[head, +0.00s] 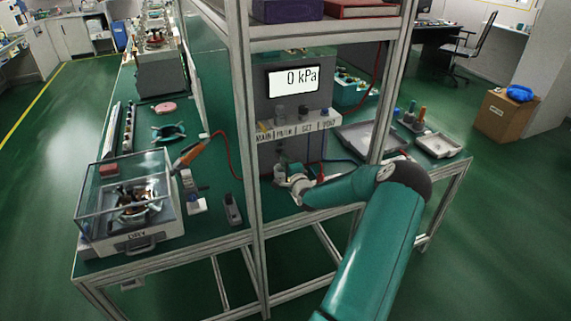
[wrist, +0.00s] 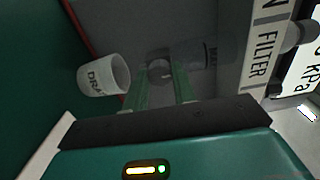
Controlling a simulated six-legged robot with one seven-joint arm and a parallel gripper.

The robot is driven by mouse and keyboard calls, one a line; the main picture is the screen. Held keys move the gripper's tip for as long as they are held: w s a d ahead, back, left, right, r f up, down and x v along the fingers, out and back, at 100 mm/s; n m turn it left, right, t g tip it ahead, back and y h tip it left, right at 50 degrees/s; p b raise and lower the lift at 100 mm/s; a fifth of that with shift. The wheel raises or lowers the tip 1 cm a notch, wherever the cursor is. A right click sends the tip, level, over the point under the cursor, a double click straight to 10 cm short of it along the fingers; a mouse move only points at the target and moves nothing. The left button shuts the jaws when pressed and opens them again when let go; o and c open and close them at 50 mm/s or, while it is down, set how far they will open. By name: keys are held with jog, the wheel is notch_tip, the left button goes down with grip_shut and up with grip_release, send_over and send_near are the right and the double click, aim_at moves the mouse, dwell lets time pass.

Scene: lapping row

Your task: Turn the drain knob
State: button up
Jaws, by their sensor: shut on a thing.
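The drain knob, a small grey round piece (wrist: 159,71), sits between the two green fingers of my gripper (wrist: 160,78) in the wrist view. It lies at the end of a dark, see-through bowl (wrist: 205,52) under the panel's FILTER label. My gripper is shut on the knob. In the head view my gripper (head: 290,180) is low in front of the panel, and the knob cannot be made out there. A white cup (wrist: 103,77) with lettering starting "DRA" is beside the fingers in the wrist view.
The panel display (head: 293,80) reads 0 kPa above a white label strip (head: 297,127). A metal frame post (head: 242,150) stands left of my gripper. A clear-lidded box (head: 130,205) marked DRY and a grey tray (head: 372,138) stand on the green bench.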

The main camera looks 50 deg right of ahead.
jog(key=o, duration=1)
jog(key=v, duration=1.4)
